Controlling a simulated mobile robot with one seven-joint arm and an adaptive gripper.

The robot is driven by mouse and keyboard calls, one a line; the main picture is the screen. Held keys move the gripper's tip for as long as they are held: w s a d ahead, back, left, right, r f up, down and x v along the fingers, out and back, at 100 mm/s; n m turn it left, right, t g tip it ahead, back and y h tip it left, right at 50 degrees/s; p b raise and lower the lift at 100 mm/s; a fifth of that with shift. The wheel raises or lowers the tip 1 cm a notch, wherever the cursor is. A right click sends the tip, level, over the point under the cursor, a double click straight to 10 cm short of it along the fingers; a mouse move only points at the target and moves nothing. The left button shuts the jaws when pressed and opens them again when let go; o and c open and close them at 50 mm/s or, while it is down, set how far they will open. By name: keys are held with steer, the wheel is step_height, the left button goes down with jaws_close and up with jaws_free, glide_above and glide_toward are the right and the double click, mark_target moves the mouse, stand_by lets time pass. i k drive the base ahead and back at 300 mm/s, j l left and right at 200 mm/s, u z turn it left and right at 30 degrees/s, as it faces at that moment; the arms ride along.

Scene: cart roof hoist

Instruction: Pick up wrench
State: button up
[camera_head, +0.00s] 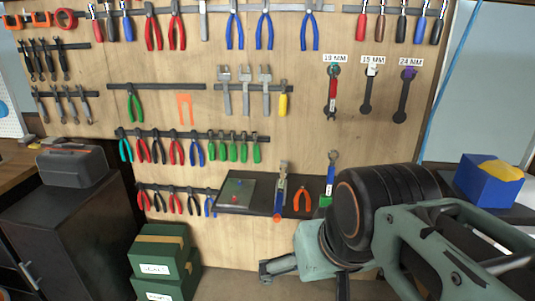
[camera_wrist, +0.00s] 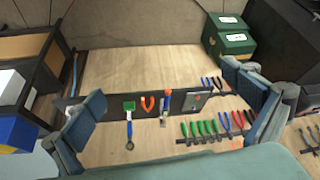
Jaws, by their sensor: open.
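Several wrenches are in view, and I cannot tell which one the task means. In the head view, a red wrench (camera_head: 332,95) hangs on the pegboard under the "19 MM" label. A blue-handled wrench (camera_head: 331,175) stands upright in a green holder on the dark shelf; it also shows in the wrist view (camera_wrist: 129,130). An adjustable wrench (camera_head: 281,180) with a blue handle stands left of it, also in the wrist view (camera_wrist: 164,104). My gripper (camera_wrist: 163,90) is open, its fingers wide apart at both sides of the wrist view, with nothing held between them.
Orange pliers (camera_head: 303,198) and a grey plate (camera_head: 237,191) are on the shelf (camera_head: 258,208). Pliers and screwdrivers hang in rows on the board. Green boxes (camera_head: 160,250) stand lower left, a grey toolbox (camera_head: 72,166) on a cabinet. A blue bin (camera_head: 485,184) is at right.

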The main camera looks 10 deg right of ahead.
mark_target(331, 169)
steer(key=i+z, duration=0.1)
steer(key=z, duration=0.25)
steer(key=j+z, duration=0.15)
steer(key=z, duration=0.25)
steer(key=i+j+z, duration=0.1)
steer(key=z, duration=0.25)
steer(key=i+j+z, duration=0.1)
steer(key=j+z, duration=0.15)
steer(key=i+j+z, duration=0.1)
steer(key=j+z, duration=0.15)
steer(key=j, duration=0.55)
steer(key=i+j+z, duration=0.1)
steer(key=j, duration=0.3)
